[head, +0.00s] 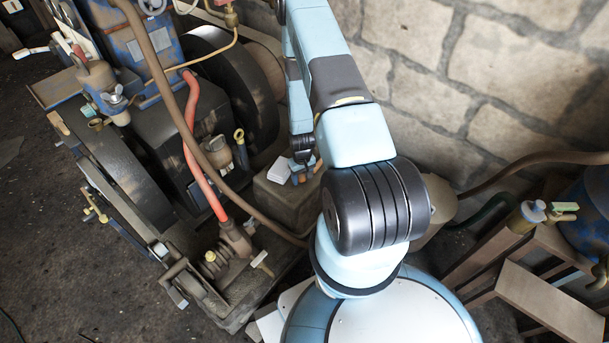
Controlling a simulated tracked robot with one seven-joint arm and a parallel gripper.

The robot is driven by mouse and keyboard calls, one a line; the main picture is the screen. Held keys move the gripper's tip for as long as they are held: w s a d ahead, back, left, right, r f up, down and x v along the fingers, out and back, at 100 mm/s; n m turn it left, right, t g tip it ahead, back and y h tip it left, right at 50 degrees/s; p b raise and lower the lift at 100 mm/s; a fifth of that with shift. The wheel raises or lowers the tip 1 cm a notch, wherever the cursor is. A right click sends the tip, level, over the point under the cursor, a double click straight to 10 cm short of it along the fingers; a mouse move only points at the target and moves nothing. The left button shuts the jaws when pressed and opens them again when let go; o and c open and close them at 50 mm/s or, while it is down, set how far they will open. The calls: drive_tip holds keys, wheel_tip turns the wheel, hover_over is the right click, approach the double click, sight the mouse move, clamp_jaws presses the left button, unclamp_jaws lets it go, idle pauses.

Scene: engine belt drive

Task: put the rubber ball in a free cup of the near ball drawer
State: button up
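My arm reaches up and back down behind its own links. The dark wrist end shows beside the engine, and what seems to be my gripper (303,172) is small, low by a pale block and partly covered by my arm. I cannot tell whether its fingers are open or shut, or whether they hold anything. I cannot make out the rubber ball, the near ball drawer or its cups in this view.
A large engine with a black flywheel (243,85) and a red hose (198,160) fills the left. A stone wall (480,95) stands behind. A wooden stand (545,300) is at right. Bare floor (45,230) lies at left.

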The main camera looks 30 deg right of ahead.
sight(302, 175)
drive_tip(key=shift+o, duration=0.6)
wheel_tip(302, 175, up, 12)
idle(0.4)
